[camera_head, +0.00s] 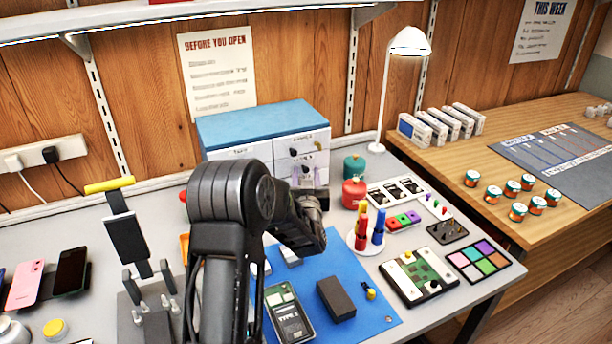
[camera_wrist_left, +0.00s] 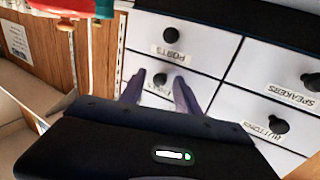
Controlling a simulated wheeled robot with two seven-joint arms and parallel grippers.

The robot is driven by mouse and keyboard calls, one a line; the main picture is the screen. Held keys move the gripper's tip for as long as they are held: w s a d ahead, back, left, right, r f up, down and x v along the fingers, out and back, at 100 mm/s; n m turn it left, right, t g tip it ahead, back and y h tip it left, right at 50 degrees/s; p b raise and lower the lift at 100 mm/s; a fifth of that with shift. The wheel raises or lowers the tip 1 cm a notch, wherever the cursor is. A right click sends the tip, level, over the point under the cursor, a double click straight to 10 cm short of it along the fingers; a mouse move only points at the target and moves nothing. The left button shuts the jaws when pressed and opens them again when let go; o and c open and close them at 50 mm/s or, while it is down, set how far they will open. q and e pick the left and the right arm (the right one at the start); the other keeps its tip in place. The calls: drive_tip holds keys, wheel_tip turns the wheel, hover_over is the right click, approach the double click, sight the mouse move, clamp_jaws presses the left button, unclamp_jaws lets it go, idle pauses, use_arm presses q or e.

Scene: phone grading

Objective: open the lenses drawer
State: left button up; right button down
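The white drawer cabinet (camera_head: 262,122) with a blue top stands at the back of the bench. In the left wrist view its fronts appear tilted, with a ports drawer (camera_wrist_left: 182,35), a speakers drawer and a buttons drawer readable. Another drawer knob (camera_wrist_left: 160,79) shows between my left fingers; its label is partly hidden and I cannot read it fully. My left gripper (camera_wrist_left: 160,92) is open, with one finger on each side of that knob; contact cannot be told. In the head view my left gripper (camera_head: 308,174) is at the cabinet's lower right front. My right gripper is not in view.
A green jar (camera_head: 354,167) and a red jar (camera_head: 354,192) stand just right of the cabinet. A blue mat (camera_head: 345,265) with an open phone and a dark box lies in front. A lamp (camera_head: 385,100) stands behind. Trays and a phone stand occupy the bench.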

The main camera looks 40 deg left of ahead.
use_arm(q)
clamp_jaws()
idle(1.2)
